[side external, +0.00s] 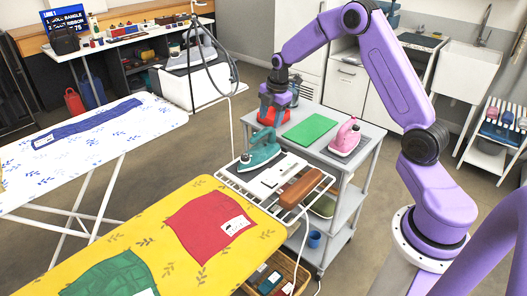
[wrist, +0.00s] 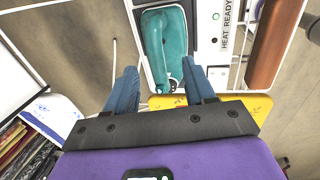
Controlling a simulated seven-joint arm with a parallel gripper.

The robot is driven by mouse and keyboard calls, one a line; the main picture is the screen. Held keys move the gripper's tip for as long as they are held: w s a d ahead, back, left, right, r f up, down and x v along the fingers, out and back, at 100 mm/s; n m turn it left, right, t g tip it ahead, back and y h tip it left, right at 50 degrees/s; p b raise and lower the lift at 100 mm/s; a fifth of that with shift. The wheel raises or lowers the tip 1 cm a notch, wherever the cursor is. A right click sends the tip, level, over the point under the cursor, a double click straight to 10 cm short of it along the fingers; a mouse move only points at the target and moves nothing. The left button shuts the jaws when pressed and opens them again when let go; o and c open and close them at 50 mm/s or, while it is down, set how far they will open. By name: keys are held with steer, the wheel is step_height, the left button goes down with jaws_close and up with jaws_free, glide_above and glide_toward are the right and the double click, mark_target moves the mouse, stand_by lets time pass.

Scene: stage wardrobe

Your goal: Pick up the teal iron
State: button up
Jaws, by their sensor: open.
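The teal iron (side external: 262,150) stands on the wire rack at the end of the yellow ironing board. In the wrist view the teal iron (wrist: 165,45) lies at the top middle, beyond the fingertips, with its near end showing between them. My gripper (wrist: 158,80) is open, with two blue fingers spread apart and nothing held. The right finger overlaps the iron's right edge in that picture; I cannot tell the height gap. In the side view my gripper hangs above and behind the iron, near a red iron (side external: 274,115), and its fingertips are hard to make out.
A white plate marked HEAT READY (wrist: 221,35) lies beside the teal iron, with a brown block (side external: 302,186) further right. A pink iron (side external: 346,137) and a green mat (side external: 310,128) are on the grey cart. A white cord (side external: 231,125) hangs left of the iron.

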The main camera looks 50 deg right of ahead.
mark_target(266, 129)
steer(key=shift+w+a+f, duration=0.1)
steer(key=shift+w+f, duration=0.25)
steer(key=shift+f, duration=0.8)
steer(key=shift+w+a+f, duration=0.1)
steer(key=shift+w+f, duration=0.2)
steer(key=shift+f, duration=0.9)
steer(key=shift+w+f, duration=0.35)
steer(key=shift+f, duration=0.8)
jaws_close()
steer(key=shift+r, duration=0.15)
